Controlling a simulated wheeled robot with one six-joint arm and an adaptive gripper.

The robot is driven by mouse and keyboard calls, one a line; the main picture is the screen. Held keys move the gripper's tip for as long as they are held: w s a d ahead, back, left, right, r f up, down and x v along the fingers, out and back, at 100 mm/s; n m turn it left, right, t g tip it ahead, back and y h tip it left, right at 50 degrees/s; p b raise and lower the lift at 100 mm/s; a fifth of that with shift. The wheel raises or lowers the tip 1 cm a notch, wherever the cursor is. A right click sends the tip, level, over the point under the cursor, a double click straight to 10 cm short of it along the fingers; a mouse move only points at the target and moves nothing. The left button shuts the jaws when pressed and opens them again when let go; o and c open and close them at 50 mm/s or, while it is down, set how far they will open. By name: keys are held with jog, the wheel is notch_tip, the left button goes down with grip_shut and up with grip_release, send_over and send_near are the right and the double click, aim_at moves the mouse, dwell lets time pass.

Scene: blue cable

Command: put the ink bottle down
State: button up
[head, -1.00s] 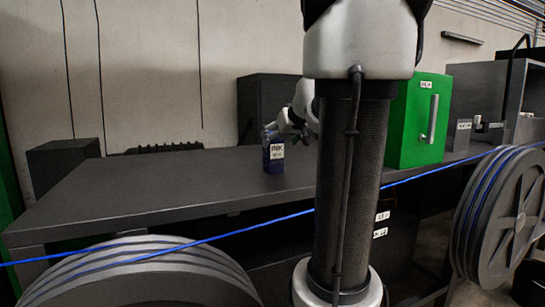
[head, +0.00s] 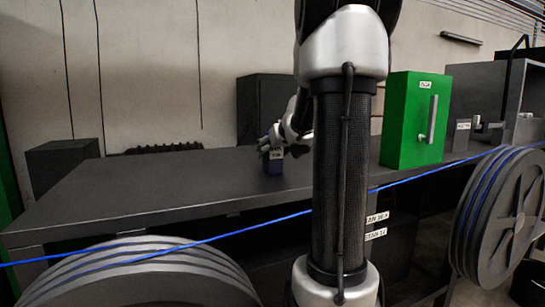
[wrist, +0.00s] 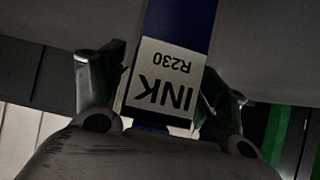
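The ink bottle (head: 273,166) is dark blue with a white label and looks upright at the dark bench top. Whether its base touches the bench is hard to tell. My gripper (head: 270,146) is at its upper part and hides its top in the head view. In the wrist view the ink bottle (wrist: 168,75) lies between the two fingers of my gripper (wrist: 165,88). Its label reads "INK R230", upside down. The fingers are close against both sides of the bottle, so the gripper looks shut on it.
The bench (head: 150,195) is bare to the left of the bottle. A green cabinet (head: 408,125) stands at the right, and a dark box (head: 264,105) behind. A blue cable (head: 235,231) runs across the front between two large reels (head: 130,275).

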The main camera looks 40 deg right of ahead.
jog(key=c, duration=1)
jog(key=shift+c, duration=0.2)
jog(key=shift+r, duration=0.2)
notch_tip(320, 180, up, 10)
jog(key=shift+f, duration=0.15)
